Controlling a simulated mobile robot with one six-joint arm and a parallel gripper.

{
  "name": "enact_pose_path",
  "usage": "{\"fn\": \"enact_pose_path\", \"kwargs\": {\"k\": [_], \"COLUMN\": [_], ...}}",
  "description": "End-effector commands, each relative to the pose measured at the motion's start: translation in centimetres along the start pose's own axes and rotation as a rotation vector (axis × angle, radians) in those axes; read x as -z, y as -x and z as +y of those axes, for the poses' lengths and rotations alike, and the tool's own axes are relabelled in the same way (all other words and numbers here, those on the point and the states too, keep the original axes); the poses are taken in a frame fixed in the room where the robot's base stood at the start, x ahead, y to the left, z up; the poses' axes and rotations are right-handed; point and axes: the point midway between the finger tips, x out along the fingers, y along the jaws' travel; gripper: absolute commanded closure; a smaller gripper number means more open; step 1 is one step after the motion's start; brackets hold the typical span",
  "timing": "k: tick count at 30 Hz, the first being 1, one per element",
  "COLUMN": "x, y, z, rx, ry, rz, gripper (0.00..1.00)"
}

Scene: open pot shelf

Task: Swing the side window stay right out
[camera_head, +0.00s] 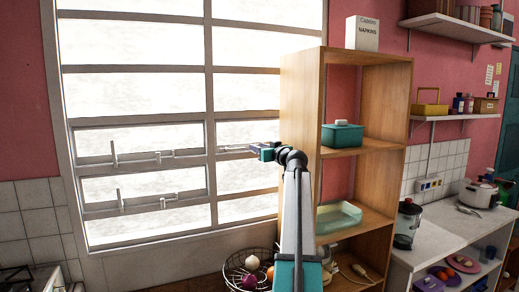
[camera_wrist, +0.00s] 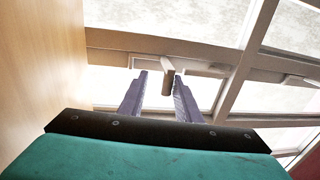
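A pale window stay (camera_wrist: 168,72) sits on the window frame's horizontal rail. In the wrist view, its short upright end stands at the fingertips, nearer the right finger, with a thin bar running along the rail behind it. The two purple fingers of my gripper (camera_wrist: 158,82) are apart, with a gap on either side of the upright; whether either finger touches it I cannot tell. In the head view, my gripper (camera_head: 255,148) is at the right window column, and the thin stay (camera_head: 234,149) shows just left of it. The fingertips are too small there to judge.
A wooden shelf unit (camera_head: 288,105) stands close on the right of my gripper; its wooden side fills the wrist view's left. More stays (camera_head: 115,154) are on the left panes. A wire basket (camera_head: 232,268) with onions is below. Open space lies before the left panes.

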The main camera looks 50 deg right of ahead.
Motion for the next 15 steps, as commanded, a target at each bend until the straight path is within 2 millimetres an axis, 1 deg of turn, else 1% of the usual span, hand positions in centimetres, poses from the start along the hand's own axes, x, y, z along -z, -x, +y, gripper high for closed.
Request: {"fn": "enact_pose_path", "kwargs": {"k": [8, 15], "x": [-0.3, -0.3], "y": [2.9, 6.5], "z": [-0.2, -0.1], "rx": [0.000, -0.001], "ry": [0.001, 0.000], "rz": [0.000, 0.001], "gripper": [0.69, 0.69]}}
